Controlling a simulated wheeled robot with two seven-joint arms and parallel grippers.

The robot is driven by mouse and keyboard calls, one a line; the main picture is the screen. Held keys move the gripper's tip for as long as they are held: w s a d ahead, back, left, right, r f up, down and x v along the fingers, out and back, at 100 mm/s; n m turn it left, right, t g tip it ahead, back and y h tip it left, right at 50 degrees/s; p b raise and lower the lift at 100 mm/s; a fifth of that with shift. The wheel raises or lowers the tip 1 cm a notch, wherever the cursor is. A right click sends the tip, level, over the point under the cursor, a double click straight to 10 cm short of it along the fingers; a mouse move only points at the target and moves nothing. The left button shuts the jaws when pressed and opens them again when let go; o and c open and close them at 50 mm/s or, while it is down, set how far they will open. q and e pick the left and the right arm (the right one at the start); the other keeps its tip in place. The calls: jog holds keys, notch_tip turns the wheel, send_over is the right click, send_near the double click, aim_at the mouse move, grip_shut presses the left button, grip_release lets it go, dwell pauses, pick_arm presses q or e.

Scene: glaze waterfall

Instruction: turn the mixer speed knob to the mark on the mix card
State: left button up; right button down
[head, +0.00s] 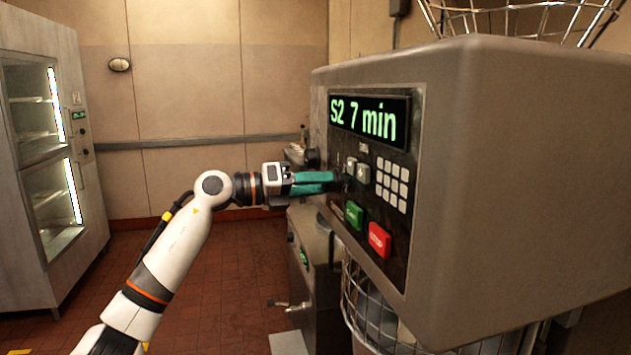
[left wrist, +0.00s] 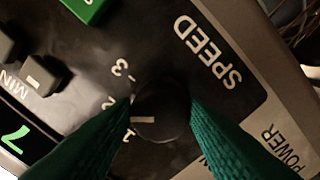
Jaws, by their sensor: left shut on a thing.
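The mixer (head: 500,150) fills the right of the head view, and its dark control panel (head: 340,150) faces left. The display (head: 370,119) reads "S2 7 min". The round black speed knob (left wrist: 160,112) shows in the left wrist view beside the word SPEED and the marks 1, 2 and 3. Its white pointer line (left wrist: 143,120) points left, near the 1 and 2; a finger partly covers that side. My left gripper (head: 333,180) has its green fingers (left wrist: 160,105) shut on the knob from both sides. My right gripper and a mix card are not in view.
Grey keys (head: 392,184), a green button (head: 354,214) and a red stop button (head: 379,239) sit close to the gripper on the panel. A wire guard (head: 370,305) hangs below. A glass-doored cabinet (head: 45,160) stands left, with open floor (head: 220,270) between.

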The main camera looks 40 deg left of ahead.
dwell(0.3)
pick_arm(q)
jog(key=o, duration=1)
jog(key=shift+c, duration=0.2)
jog(key=shift+s+a+f+b, duration=0.15)
jog(key=shift+s+a+b, duration=0.15)
jog(key=shift+a+b, duration=0.1)
jog(key=b+v, duration=0.6)
jog(key=v, duration=0.5)
